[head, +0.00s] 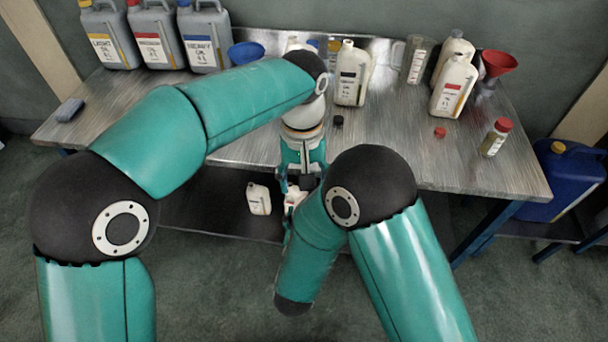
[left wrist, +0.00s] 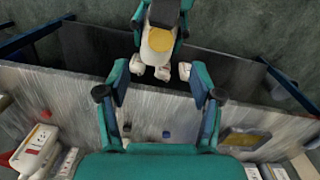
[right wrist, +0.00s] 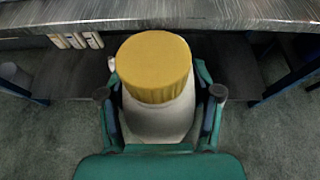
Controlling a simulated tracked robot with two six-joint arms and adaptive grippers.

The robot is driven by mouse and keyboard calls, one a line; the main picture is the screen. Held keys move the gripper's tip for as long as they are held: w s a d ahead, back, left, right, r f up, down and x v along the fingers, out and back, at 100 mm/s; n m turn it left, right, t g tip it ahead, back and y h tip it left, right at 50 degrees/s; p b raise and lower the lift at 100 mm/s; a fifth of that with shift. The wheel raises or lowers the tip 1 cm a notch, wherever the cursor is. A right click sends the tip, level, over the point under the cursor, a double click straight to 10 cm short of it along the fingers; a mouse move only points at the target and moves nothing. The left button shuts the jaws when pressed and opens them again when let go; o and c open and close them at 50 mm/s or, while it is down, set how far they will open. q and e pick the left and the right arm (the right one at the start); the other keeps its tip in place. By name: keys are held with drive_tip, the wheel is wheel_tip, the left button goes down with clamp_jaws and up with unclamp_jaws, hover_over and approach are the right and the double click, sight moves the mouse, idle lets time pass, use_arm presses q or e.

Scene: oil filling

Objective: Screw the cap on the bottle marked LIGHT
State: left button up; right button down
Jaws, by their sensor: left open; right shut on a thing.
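My right gripper (right wrist: 160,95) is shut on a white bottle (right wrist: 158,120). A yellow cap (right wrist: 154,66) sits over the bottle's top; how tightly it is seated cannot be told. The bottle's label is hidden. The capped bottle also shows in the left wrist view (left wrist: 158,58), beyond the open, empty fingers of my left gripper (left wrist: 159,95). In the head view my left gripper (head: 302,178) points down at the table's front edge, just above the bottle, which is mostly hidden by my right arm.
Grey oil cans (head: 112,42) stand at the back left. White bottles (head: 353,75), a red funnel (head: 498,63) and a red-lidded jar (head: 496,138) stand at the right. A black cap (head: 338,122) and red cap (head: 440,132) lie on the table. Small bottles (head: 259,199) are on the lower shelf.

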use_arm(q)
drive_tip(key=m, duration=0.6)
drive_tip(key=shift+r, duration=0.25)
drive_tip(key=m, duration=1)
drive_tip(key=r+m, duration=0.1)
drive_tip(key=m, duration=0.5)
drive_tip(key=shift+s+h, duration=0.15)
drive_tip(key=shift+h, duration=0.15)
